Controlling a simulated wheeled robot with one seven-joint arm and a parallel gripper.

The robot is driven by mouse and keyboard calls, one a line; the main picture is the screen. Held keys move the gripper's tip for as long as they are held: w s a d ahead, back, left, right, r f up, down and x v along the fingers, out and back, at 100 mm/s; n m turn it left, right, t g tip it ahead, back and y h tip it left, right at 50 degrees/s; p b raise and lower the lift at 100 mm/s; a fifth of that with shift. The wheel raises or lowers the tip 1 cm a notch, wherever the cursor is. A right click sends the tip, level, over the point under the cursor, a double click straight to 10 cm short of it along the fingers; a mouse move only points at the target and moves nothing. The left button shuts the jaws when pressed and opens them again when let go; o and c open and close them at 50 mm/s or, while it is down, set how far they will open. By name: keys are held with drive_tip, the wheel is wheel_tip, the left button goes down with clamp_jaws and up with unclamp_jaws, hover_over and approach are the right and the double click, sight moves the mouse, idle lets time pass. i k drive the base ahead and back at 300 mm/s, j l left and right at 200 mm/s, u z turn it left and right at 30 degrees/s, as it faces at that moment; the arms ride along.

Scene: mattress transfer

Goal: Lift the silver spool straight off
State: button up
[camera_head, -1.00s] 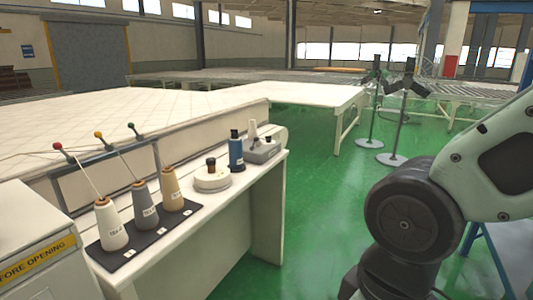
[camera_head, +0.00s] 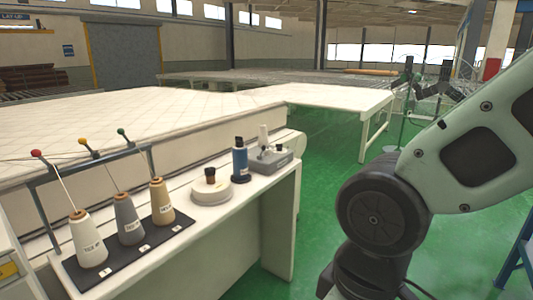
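A thread runs from the silver spool's top up toward the yellow-balled guide (camera_head: 83,141) on the rack behind. My arm shows at the right, well apart from the spools. My gripper is out of view.
The bench (camera_head: 225,215) also holds a round white item with a dark knob (camera_head: 211,188), a blue bottle-like item (camera_head: 240,159) and a grey box (camera_head: 270,160). The rack's bar (camera_head: 92,161) stands behind the spools. Open green floor lies right of the bench.

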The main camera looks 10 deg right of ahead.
sight(268, 152)
drive_tip(key=i+l+u, duration=0.2)
drive_tip(key=i+l, duration=0.25)
drive_tip(key=i, duration=0.15)
drive_tip(key=i+l+u, duration=0.25)
drive_tip(key=i+l, duration=0.25)
drive_tip(key=i+l+u, duration=0.2)
drive_tip(key=i+l, duration=0.45)
drive_tip(key=i+l+u, duration=0.25)
drive_tip(key=i+l, duration=0.2)
drive_tip(key=l, duration=0.25)
